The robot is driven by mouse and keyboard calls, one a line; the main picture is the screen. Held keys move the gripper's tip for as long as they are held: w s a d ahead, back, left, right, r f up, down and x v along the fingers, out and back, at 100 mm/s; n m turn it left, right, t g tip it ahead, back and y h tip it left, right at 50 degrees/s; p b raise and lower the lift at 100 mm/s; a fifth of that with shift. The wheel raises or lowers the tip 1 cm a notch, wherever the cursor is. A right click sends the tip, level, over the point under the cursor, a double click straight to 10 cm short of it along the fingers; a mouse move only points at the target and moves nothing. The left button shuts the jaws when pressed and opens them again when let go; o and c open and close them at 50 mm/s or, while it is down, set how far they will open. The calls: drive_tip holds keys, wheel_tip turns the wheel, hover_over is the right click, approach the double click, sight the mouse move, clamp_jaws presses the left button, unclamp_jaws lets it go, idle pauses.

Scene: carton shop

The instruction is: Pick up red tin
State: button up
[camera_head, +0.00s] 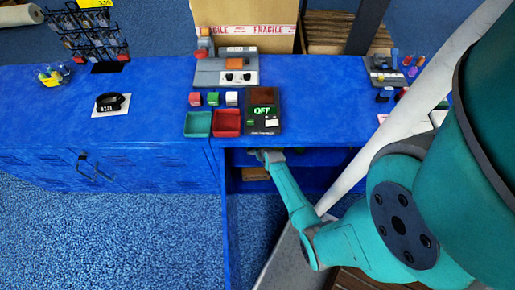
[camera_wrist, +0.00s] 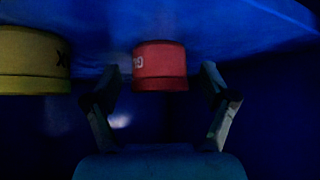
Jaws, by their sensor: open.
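A red tin (camera_wrist: 159,66) with pale lettering shows in the wrist view, in a dark blue space. My gripper (camera_wrist: 161,84) is open, with one finger at each side of the red tin in the picture. No contact between fingers and tin can be seen. In the head view my gripper (camera_head: 268,156) is at the front opening of the blue counter, just below its top edge. The red tin cannot be made out in the head view.
A yellow tin (camera_wrist: 34,60) stands left of the red tin. The blue counter (camera_head: 155,95) has its top above my gripper, bearing a red tray (camera_head: 227,122), a green tray (camera_head: 198,124) and a device with a green OFF display (camera_head: 263,111). A side panel (camera_head: 230,215) bounds the opening.

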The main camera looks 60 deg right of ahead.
drive_tip(key=c, duration=1.3)
drive_tip(key=shift+r, duration=0.1)
drive_tip(key=shift+c, duration=0.2)
